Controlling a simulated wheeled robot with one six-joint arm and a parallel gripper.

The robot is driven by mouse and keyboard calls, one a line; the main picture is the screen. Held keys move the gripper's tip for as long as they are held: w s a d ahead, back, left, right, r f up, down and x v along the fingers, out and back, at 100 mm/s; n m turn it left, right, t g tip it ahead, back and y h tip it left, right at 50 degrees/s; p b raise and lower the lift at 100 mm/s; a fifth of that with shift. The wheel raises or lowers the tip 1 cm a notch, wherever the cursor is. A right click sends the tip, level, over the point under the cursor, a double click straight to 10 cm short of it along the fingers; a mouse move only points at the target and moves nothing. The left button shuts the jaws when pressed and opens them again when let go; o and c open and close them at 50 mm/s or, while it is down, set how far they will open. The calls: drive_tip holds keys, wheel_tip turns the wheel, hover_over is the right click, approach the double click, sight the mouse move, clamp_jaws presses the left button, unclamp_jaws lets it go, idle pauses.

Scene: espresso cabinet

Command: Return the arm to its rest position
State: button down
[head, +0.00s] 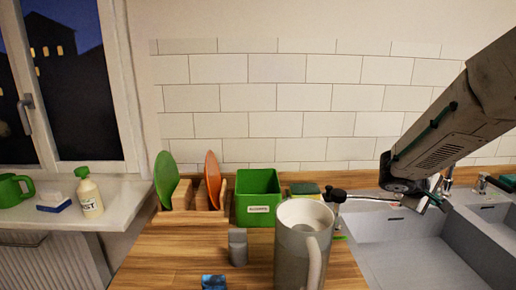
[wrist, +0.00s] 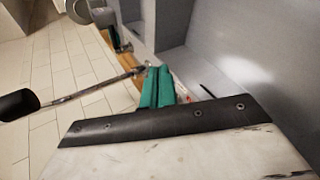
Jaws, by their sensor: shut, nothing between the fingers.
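My arm (head: 455,125) reaches in from the upper right of the head view and hangs over the sink. My gripper (head: 432,202) is at its lower end, above the sink's left basin, small and partly hidden by the wrist. In the wrist view its two teal fingers (wrist: 155,88) lie together with nothing visible between them. A thin metal rod with a black knob (head: 335,195) shows left of the gripper; it also shows in the wrist view (wrist: 18,105). I cannot tell whether the rod touches the fingers.
The grey sink (head: 385,255) lies below the arm. A large grey mug (head: 290,250), a green box (head: 258,205), a sponge (head: 305,190) and a wooden rack (head: 185,215) with green and orange plates stand on the counter to the left. A tap (head: 484,182) stands behind the sink.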

drive_tip(key=s+a+r+m+y, duration=0.1)
drive_tip(key=s+a+y, duration=0.2)
drive_tip(key=s+a, duration=0.5)
drive_tip(key=s+a+r+m+g+y, duration=0.1)
drive_tip(key=s+a+y, duration=0.3)
drive_tip(key=s+a, duration=0.4)
drive_tip(key=s+a+r+m+y, duration=0.2)
drive_tip(key=s+a, duration=0.6)
drive_tip(key=s, duration=0.5)
drive_tip(key=shift+s+r+m+y, duration=0.2)
drive_tip(key=shift+r+m+y, duration=0.1)
drive_tip(key=shift+r+y, duration=0.5)
